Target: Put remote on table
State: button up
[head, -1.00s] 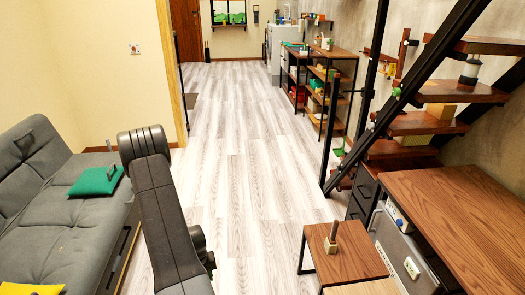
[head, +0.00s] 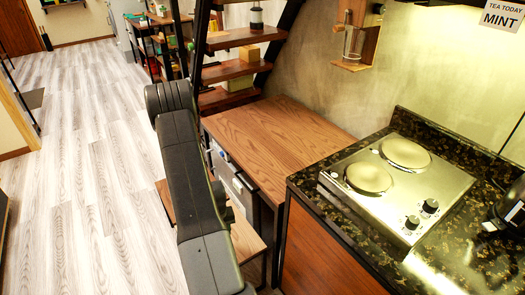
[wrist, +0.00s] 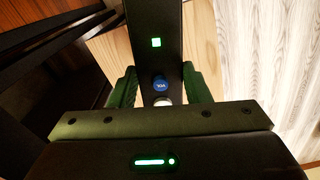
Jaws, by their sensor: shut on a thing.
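In the wrist view my gripper (wrist: 160,92) is shut on a long black remote (wrist: 155,18), which has a green lit square and a blue button. The remote points away between the green fingers. Below it is a light wooden surface (wrist: 108,50), apart from or near it; I cannot tell the gap. In the head view a brown wooden table top (head: 275,135) stands beside the stairs. A lower, lighter small table (head: 246,238) shows partly behind my arm. My gripper and the remote are hidden there.
A counter with a two-plate hob (head: 385,180) stands at right, close to the brown table top. Open stairs (head: 240,70) rise behind it. Pale floor (head: 85,180) is clear at left. A dark kettle-like item (head: 510,205) is at the right edge.

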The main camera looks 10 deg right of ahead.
jog(key=w+d+r+n, duration=0.7)
jog(key=d+r+n, duration=0.1)
jog(key=r+n, duration=0.2)
jog(key=w+d+r+n, duration=0.8)
jog(key=r+n, duration=0.2)
jog(key=r, duration=0.1)
jog(key=shift+w+d+r+n, duration=0.15)
jog(key=shift+w+r+n, duration=0.1)
jog(key=shift+r+n, duration=0.15)
